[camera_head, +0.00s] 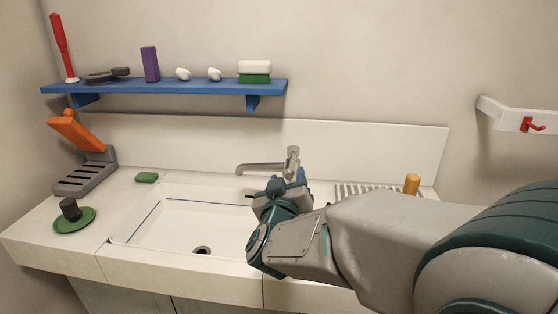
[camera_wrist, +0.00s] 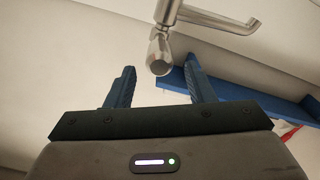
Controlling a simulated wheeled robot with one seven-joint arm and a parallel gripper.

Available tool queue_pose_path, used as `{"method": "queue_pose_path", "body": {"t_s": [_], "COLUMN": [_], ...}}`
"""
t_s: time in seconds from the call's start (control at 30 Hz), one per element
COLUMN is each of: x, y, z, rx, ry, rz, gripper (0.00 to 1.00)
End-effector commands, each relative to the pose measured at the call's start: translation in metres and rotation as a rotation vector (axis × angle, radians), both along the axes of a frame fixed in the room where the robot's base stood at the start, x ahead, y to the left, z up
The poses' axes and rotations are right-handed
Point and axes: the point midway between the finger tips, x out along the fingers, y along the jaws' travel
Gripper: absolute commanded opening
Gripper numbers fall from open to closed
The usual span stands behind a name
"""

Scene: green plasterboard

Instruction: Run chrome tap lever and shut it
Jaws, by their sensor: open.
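The chrome tap (camera_head: 262,167) stands at the back of the white sink, its spout pointing left. Its lever (camera_head: 293,152) is at the top right of the tap. In the wrist view the tap (camera_wrist: 207,18) shows at the top, and a rounded chrome end (camera_wrist: 159,54), seemingly the lever, lies just beyond and between my fingertips. My gripper (camera_wrist: 160,82) is open and empty, with its two blue fingers apart and not visibly touching the tap. In the head view my gripper (camera_head: 287,178) is just in front of the tap, partly hiding its base. No running water is visible.
The sink basin (camera_head: 160,232) is left of my arm. A blue shelf (camera_head: 190,87) with several items hangs above. An orange-handled tool in a grey holder (camera_head: 85,178), a green sponge (camera_head: 146,177) and a ribbed drainer (camera_head: 360,191) with an orange cylinder (camera_head: 411,184) sit on the counter.

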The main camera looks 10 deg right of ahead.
Motion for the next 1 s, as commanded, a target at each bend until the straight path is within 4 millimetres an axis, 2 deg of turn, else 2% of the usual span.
{"method": "queue_pose_path", "body": {"t_s": [0.1,0.33,0.5,0.77,0.8,0.97,1.0], "x": [0.024,0.056,0.065,0.066,0.066,0.066,0.066], "y": [-0.008,-0.018,-0.021,-0.022,-0.022,-0.022,-0.022], "z": [-0.001,-0.001,0.0,0.0,0.0,0.0,0.0], "rx": [0.0,0.0,0.0,0.0,0.0,0.0,0.0], "ry": [0.001,0.001,0.0,0.0,0.0,0.0,0.0], "rz": [-0.003,0.0,0.0,0.0,0.0,0.0,0.0], "gripper": [0.49,0.49,0.49,0.49,0.43,0.0,0.0]}}
